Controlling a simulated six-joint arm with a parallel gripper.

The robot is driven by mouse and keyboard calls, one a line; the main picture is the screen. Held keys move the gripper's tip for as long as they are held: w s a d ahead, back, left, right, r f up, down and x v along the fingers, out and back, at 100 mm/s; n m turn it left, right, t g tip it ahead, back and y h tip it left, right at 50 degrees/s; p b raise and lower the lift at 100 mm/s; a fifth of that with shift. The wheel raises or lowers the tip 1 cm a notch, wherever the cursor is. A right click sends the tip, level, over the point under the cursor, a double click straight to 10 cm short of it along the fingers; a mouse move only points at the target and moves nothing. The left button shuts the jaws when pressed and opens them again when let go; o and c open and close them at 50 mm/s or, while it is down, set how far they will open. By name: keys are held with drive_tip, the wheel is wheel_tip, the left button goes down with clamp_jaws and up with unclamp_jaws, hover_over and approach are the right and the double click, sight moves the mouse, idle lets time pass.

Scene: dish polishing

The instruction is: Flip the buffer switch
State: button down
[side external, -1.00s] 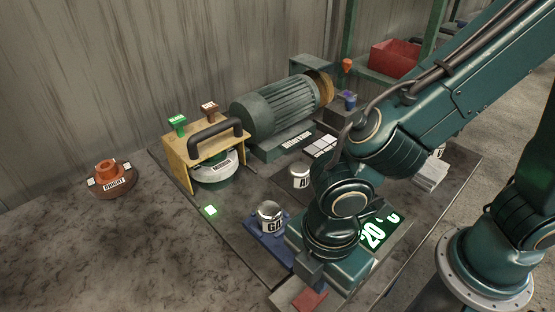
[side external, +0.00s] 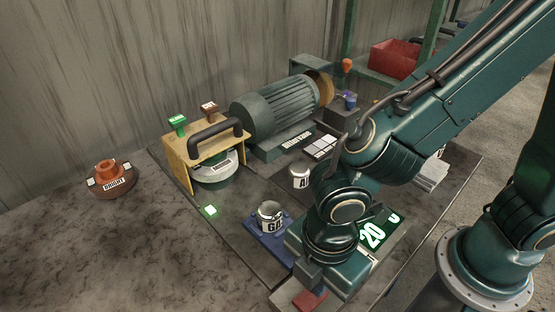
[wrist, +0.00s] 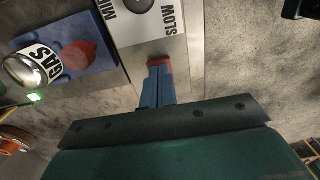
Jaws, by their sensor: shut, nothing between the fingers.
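My gripper (side external: 310,285) is at the front of the bench in the side view, with its fingers shut and pointing down. In the wrist view the blue fingers (wrist: 158,85) reach a small red part (wrist: 158,61) on a pale grey plate; the red part also shows in the side view (side external: 309,301). I cannot tell whether they touch, nor whether the red part is the buffer switch. Beside it is a white panel (wrist: 165,45) lettered SLOW, with a dark round knob. The buffer motor (side external: 275,108) with its tan wheel stands at the back.
A GAS can (side external: 269,214) sits on a blue base (side external: 262,236) left of my gripper. A wooden stand (side external: 180,158) with a black handle is farther back. An orange-knobbed lever (side external: 347,66) rises beside the motor. The bench's left front is clear.

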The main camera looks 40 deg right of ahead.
drive_tip(key=shift+r, duration=3.5)
drive_tip(key=w+d+r+m+t+y, duration=0.1)
drive_tip(key=w+d+r+m, duration=0.1)
drive_tip(key=d+r+m, duration=0.35)
drive_tip(key=w+d+r+m+t, duration=0.1)
drive_tip(key=w+d+r+m, duration=0.15)
drive_tip(key=d, duration=0.55)
drive_tip(key=s+d+r+m+t, duration=0.1)
drive_tip(key=s+d+m, duration=0.1)
drive_tip(key=d+m, duration=0.3)
drive_tip(key=s+d+r+m+t+h, duration=0.1)
drive_tip(key=s+d+r+m+t, duration=0.1)
drive_tip(key=d+m, duration=0.3)
drive_tip(key=shift+s+d+t, duration=0.3)
drive_tip(key=shift+s+d, duration=0.3)
drive_tip(key=shift+d, duration=0.85)
drive_tip(key=shift+w, duration=0.15)
